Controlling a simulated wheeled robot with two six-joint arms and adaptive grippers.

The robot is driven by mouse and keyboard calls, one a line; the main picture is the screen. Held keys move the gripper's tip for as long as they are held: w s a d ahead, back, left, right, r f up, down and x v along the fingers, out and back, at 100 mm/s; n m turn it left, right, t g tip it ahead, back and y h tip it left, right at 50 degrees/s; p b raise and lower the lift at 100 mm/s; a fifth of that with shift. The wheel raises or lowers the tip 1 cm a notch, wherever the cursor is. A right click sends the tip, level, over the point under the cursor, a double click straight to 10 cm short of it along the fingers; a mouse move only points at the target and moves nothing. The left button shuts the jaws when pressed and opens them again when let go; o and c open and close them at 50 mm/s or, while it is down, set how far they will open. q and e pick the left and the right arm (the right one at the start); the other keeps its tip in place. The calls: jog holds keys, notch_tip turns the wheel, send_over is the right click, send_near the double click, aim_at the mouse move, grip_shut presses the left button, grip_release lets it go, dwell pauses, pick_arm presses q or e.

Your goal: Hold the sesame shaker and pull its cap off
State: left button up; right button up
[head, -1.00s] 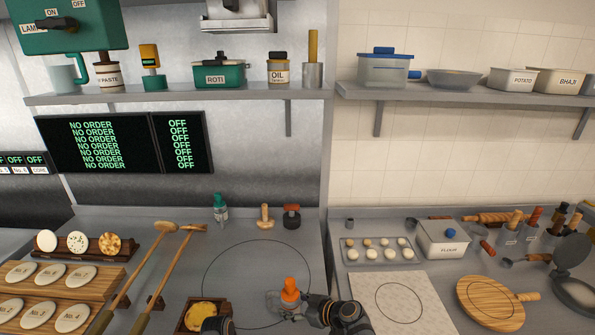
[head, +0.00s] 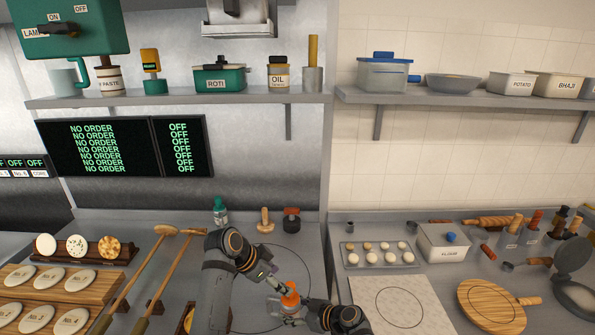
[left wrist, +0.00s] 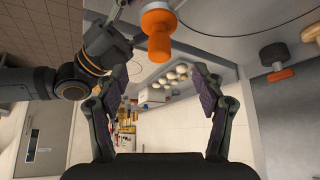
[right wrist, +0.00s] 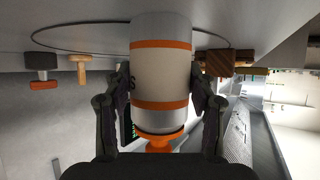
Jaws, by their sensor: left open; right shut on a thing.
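The sesame shaker has a pale body (right wrist: 160,75) with orange bands and an orange cap (head: 290,297). My right gripper (right wrist: 160,88) is shut around the body, and the cap still shows at its end in the right wrist view. In the head view the right gripper (head: 286,310) is low at the centre. My left gripper (head: 277,285) is open and empty, close beside the cap and slightly above it. In the left wrist view the cap (left wrist: 157,40) appears ahead of the left gripper (left wrist: 162,80), not between its fingers. The shaker's lower body is mostly hidden in the head view.
A green-capped bottle (head: 220,212), a wooden-handled stamp (head: 265,220) and a dark item with a reddish-brown top (head: 292,219) stand at the back of the counter. Long wooden tools (head: 150,270) lie left. A dough tray (head: 380,254) is at right.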

aim_at(290, 285)
pick_arm(q)
jog(key=shift+x, duration=3.2)
jog(key=shift+s, duration=0.1)
jog(key=c, duration=0.9)
jog(key=shift+c, duration=1.1)
grip_shut()
jog(key=shift+r, duration=0.15)
pick_arm(e)
jog(key=shift+f, duration=0.1)
pick_arm(q)
jog(key=shift+r, duration=0.75)
jog(key=shift+r, duration=0.2)
